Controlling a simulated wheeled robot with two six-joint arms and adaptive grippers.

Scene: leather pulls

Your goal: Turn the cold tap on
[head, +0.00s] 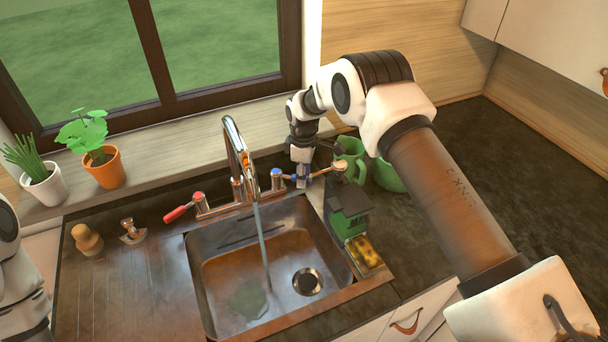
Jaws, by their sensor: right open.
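The mixer tap (238,160) stands behind the sink, and a stream of water (263,245) runs from its spout. The cold tap has a blue-marked valve (277,178) right of the spout. Its lever side is partly hidden by my right gripper. The hot tap has a red lever (180,213) pointing left. My right gripper (303,181) is open and points down just right of the blue valve, at the lever. I cannot tell whether it touches it. My left arm shows only at the left edge; its gripper is out of view.
The sink (222,318) holds a green item (248,298) near its drain. A dark green caddy (348,212), a sponge (365,254) and green mugs (352,155) stand close right of the tap. Two potted plants (103,168) are on the sill. Wooden items (87,240) stand left.

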